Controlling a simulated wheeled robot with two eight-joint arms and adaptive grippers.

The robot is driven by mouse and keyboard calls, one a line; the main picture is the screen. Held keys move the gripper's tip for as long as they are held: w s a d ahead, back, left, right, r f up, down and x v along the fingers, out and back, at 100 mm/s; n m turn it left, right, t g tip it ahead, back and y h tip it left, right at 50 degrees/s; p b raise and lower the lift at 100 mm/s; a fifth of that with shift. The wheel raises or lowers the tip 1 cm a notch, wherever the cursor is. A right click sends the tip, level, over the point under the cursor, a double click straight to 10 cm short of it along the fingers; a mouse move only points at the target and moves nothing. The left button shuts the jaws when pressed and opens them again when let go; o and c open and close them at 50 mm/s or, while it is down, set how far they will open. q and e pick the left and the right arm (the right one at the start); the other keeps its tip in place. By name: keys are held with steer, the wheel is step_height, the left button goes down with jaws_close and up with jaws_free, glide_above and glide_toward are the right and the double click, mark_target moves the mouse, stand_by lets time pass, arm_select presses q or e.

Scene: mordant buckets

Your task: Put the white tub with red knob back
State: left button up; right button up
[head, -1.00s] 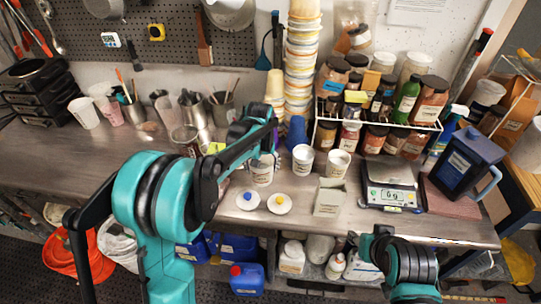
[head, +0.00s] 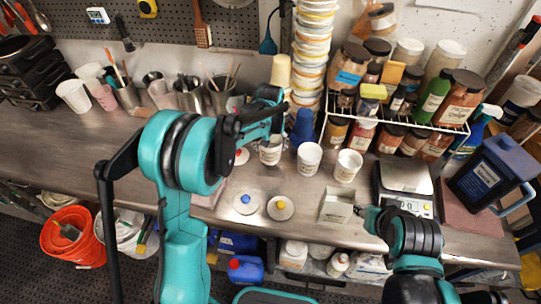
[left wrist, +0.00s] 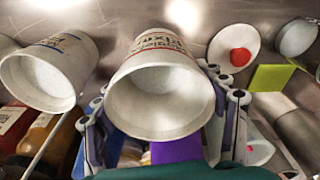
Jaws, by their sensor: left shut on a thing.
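My left gripper (left wrist: 167,100) is shut on a white tub (left wrist: 158,95) with red lettering, its fingers on either side and its open mouth facing the wrist camera. In the head view the held tub (head: 270,151) is left of two other white tubs (head: 309,159) (head: 348,166), partly hidden by my arm. Whether its base touches the bench is unclear. A white lid with a red knob (left wrist: 235,52) lies beside it; in the head view this lid (head: 241,156) is partly behind my arm. My right gripper (head: 371,215) is low by the pale box; its fingers are unclear.
Lids with a blue knob (head: 247,204) and a yellow knob (head: 280,208) lie in front. A pale open box (head: 336,207) and a scale (head: 405,178) are to the right. A blue cup (head: 302,127) and a tall tub stack (head: 313,60) stand behind. A jar rack (head: 395,122) is at back right.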

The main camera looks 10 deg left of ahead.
arm_select(q)
steer(key=shift+f+b, duration=0.4)
steer(key=shift+f, duration=1.85)
steer(key=shift+f, duration=0.15)
steer(key=o, duration=1.4)
